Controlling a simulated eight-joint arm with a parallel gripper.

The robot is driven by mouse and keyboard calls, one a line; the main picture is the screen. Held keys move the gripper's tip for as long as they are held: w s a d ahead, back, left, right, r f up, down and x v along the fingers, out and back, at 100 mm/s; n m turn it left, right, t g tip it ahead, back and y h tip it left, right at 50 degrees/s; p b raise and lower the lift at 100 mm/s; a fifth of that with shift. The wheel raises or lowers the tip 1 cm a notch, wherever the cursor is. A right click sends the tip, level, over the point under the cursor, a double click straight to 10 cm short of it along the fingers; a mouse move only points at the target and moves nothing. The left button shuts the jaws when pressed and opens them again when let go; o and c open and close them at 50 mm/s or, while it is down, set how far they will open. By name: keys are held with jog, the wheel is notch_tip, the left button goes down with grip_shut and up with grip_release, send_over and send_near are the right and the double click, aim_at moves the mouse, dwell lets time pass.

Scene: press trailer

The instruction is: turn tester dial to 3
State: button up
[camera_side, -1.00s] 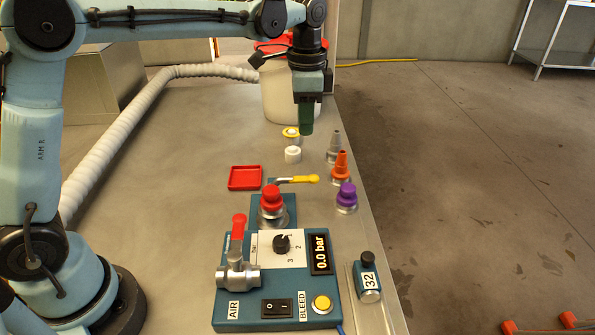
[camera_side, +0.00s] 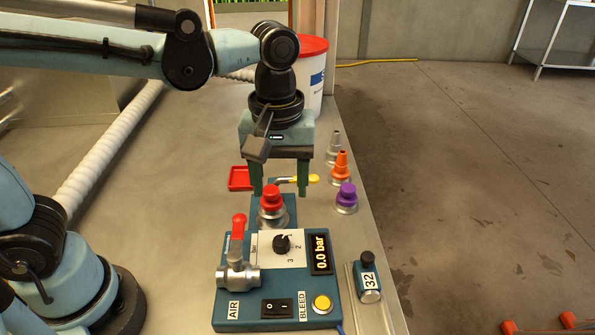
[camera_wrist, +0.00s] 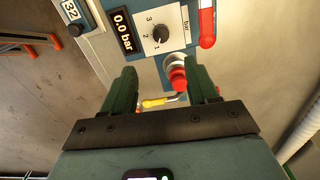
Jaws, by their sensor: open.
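The tester (camera_side: 226,310) is a blue box with a red-handled valve, a switch, a yellow button and a display reading 0.0 bar. Its black dial (camera_side: 282,243) sits on a white plate marked with numbers including 2 and 3. In the wrist view the dial (camera_wrist: 160,34) shows 1, 2 and 3, with its pointer near 1. My gripper (camera_side: 279,192) is open and empty, pointing down above and behind the red-capped fitting (camera_side: 271,198). In the wrist view the gripper (camera_wrist: 163,85) has its fingers spread, with the dial beyond the tips.
Grey, orange (camera_side: 341,165) and purple (camera_side: 346,197) nozzles stand to the right. A red tray (camera_side: 239,178) lies behind left. A white tub with a red lid (camera_side: 314,75) stands behind.

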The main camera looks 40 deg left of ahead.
aim_at(281, 240)
jog(key=shift+n, duration=0.3)
jog(key=shift+s+f, duration=0.15)
jog(key=shift+f, duration=2.9)
jog(key=shift+s+f, duration=0.1)
jog(key=shift+f, duration=2.95)
jog(key=shift+c, duration=0.2)
jog(key=c, duration=1)
